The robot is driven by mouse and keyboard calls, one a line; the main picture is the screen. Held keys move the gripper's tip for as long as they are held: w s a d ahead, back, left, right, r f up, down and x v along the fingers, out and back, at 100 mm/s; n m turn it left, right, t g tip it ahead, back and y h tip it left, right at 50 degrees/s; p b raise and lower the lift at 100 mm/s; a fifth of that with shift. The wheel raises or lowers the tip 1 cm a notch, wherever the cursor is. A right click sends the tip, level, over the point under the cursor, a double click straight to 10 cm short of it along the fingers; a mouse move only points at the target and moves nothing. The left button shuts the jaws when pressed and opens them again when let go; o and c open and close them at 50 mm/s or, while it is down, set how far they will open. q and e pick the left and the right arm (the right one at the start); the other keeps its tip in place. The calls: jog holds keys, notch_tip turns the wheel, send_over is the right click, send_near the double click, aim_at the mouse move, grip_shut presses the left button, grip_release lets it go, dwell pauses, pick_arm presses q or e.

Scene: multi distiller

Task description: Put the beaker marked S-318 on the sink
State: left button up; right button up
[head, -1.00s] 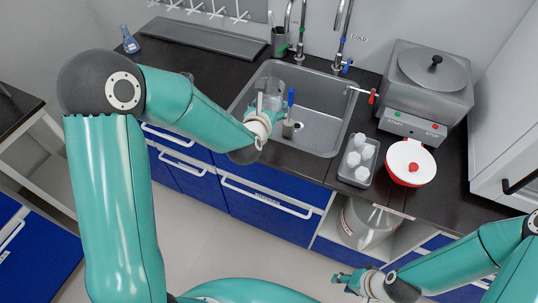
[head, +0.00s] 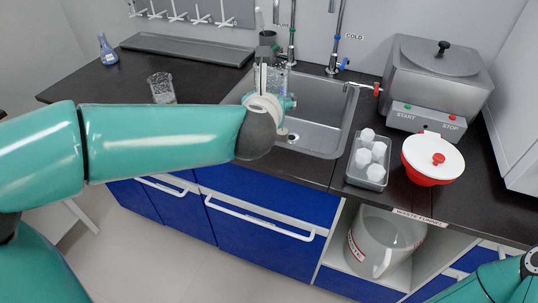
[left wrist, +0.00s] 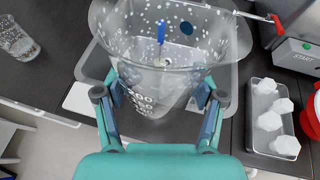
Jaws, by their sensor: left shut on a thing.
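My left gripper (left wrist: 162,100) is shut on a clear glass beaker (left wrist: 150,72), with one finger on each side of it. In the left wrist view the beaker has white speckles and printed numbers; I cannot read S-318 on it. The gripper also shows in the head view (head: 264,80), where the beaker (head: 278,72) is mostly hidden by the gripper. The beaker is over the grey sink (head: 322,98); I cannot tell whether it touches the sink.
A second beaker (head: 161,88) stands on the dark counter left of the sink. Taps (head: 337,40) rise behind the sink. A tray of white pieces (head: 352,172), a red-and-white pot (head: 434,158) and a grey bath (head: 440,75) stand to its right. A blue flask (head: 107,50) stands far left.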

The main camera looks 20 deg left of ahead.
aim_at(271, 155)
pick_arm(q)
notch_tip(271, 155, down, 15)
jog(key=b, duration=0.4)
jog(key=shift+r, duration=0.15)
jog(key=o, duration=1.3)
jog(key=shift+c, duration=0.2)
jog(key=v, duration=1.2)
jog(key=shift+p, duration=0.4)
